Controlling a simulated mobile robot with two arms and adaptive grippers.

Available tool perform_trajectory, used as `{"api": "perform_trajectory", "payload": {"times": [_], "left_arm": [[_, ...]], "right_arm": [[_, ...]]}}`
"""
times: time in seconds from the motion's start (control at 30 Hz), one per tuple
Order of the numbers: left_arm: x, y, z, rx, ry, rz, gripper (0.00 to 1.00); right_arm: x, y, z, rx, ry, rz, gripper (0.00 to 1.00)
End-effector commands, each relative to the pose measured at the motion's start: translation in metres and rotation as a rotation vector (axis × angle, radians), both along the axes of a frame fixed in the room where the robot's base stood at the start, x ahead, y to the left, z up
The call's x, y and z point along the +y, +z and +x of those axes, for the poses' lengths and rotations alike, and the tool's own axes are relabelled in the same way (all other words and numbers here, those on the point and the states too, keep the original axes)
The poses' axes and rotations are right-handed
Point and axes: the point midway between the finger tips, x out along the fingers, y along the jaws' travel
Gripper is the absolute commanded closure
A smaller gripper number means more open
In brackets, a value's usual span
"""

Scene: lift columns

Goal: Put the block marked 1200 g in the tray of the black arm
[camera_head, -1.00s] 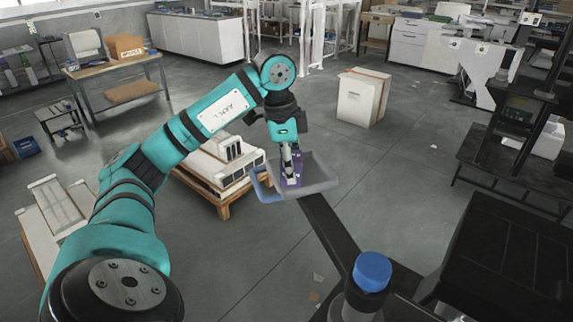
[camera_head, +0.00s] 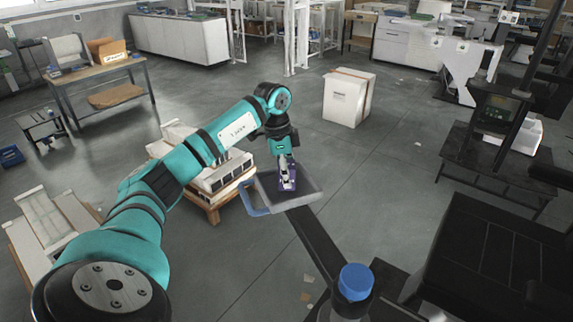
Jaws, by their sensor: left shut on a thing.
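My left gripper (camera_head: 287,178) points down, shut on a purple block (camera_head: 288,186). The block is at the grey tray (camera_head: 304,200), over its inner area. I cannot tell whether it touches the tray floor. No marking on it is readable. The tray has a blue handle-like loop (camera_head: 247,203) on its left side. It sits at the far end of a black arm (camera_head: 316,243), which runs back toward a blue-capped post (camera_head: 356,281) at the bottom. My right gripper is not in view.
A wooden pallet (camera_head: 211,211) with white boxes stands just left of the tray. A white carton (camera_head: 348,97) stands on the floor behind it. A workbench (camera_head: 98,76) is at the back left. A dark bench (camera_head: 494,170) is at the right. Floor right of the tray is clear.

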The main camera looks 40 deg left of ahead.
Motion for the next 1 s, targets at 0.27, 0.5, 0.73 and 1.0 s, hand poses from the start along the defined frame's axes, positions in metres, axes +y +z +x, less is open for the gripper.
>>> {"api": "perform_trajectory", "payload": {"times": [0.27,0.5,0.73,1.0], "left_arm": [[0.000,0.002,0.001,-0.008,0.001,-0.002,1.00],[0.000,-0.001,0.000,-0.002,0.000,-0.001,0.33],[0.000,-0.001,0.000,-0.002,0.000,-0.001,0.33],[0.003,0.029,-0.002,-0.008,0.001,-0.001,0.33]], "right_arm": [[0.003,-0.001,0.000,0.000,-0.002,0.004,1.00],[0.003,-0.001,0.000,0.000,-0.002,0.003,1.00],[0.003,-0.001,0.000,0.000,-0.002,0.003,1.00],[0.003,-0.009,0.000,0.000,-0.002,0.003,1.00]]}}
